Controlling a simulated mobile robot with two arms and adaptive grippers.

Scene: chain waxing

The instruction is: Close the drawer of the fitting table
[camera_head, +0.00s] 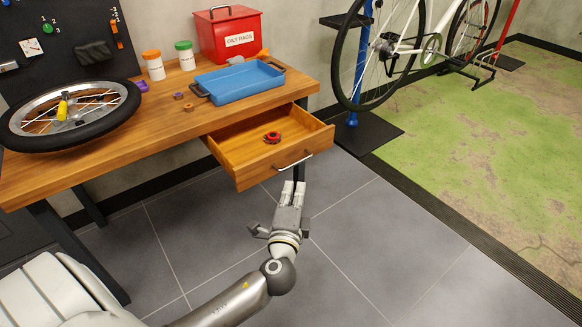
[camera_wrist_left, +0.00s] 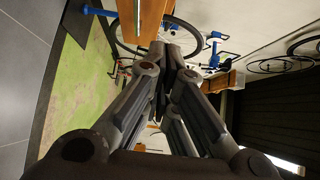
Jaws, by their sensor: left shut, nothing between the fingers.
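The wooden fitting table (camera_head: 100,160) stands at the left in the head view. Its drawer (camera_head: 240,165) is pulled open, with a metal bar handle (camera_head: 292,161) on its front. A small red and black ring-shaped part (camera_head: 272,137) lies inside the drawer. My left gripper (camera_head: 293,186) is shut and empty, just in front of and below the drawer front near the handle. I cannot tell if it touches the drawer. In the left wrist view the shut fingers (camera_wrist_left: 172,60) point towards a wooden edge (camera_wrist_left: 152,20) with the metal handle on it. My right gripper is not in view.
On the tabletop are a blue tray (camera_head: 205,92), a red oily rags box (camera_head: 228,34), two capped jars and a bicycle wheel (camera_head: 25,125). A bicycle on a blue stand (camera_head: 352,118) is behind at the right. The grey floor in front is clear.

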